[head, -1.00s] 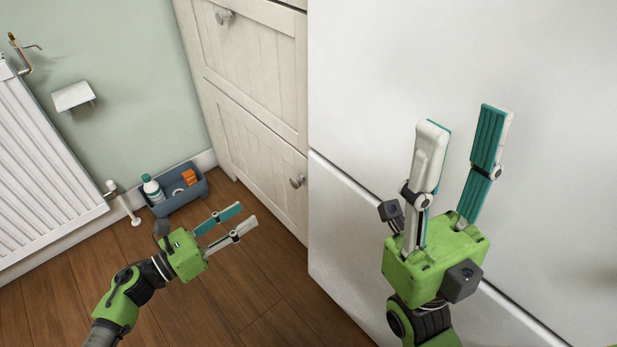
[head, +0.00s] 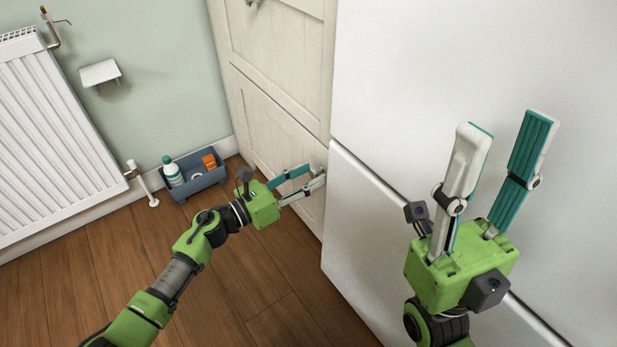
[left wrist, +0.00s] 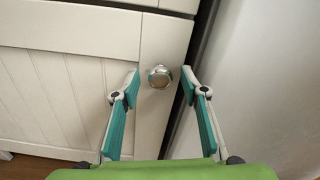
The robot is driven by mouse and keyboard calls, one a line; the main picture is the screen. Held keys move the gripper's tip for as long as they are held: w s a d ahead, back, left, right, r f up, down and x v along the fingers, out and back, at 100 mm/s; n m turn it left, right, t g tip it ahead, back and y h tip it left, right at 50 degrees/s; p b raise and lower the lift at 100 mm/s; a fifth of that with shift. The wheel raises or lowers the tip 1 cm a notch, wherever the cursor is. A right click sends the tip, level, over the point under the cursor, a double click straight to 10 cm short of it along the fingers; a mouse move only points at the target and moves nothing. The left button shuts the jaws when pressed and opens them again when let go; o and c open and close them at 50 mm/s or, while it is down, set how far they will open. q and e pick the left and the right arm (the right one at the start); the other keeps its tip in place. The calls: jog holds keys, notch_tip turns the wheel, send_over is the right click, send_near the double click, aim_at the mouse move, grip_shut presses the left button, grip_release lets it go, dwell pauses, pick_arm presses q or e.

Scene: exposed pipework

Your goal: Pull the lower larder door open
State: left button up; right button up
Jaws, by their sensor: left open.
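The lower larder door (head: 275,130) is cream, panelled and closed, left of the white fridge; it also fills the left of the left wrist view (left wrist: 60,95). Its round metal knob (left wrist: 160,76) shows in the left wrist view between the fingertips. In the head view the gripper hides the knob. My left gripper (head: 312,175) is open, its two fingers on either side of the knob, not closed on it; it also shows in the left wrist view (left wrist: 160,85). My right gripper (head: 510,130) is open and empty in front of the fridge.
The white fridge (head: 400,100) stands directly right of the larder. A blue-grey caddy (head: 205,182) with a bottle and an orange item sits on the floor by the wall. A radiator (head: 55,130) is at left. The wooden floor before the larder is clear.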

pick_arm(q)
jog(key=shift+w+d, duration=0.1)
jog(key=shift+d, duration=0.05)
jog(key=shift+c, duration=0.3)
grip_shut()
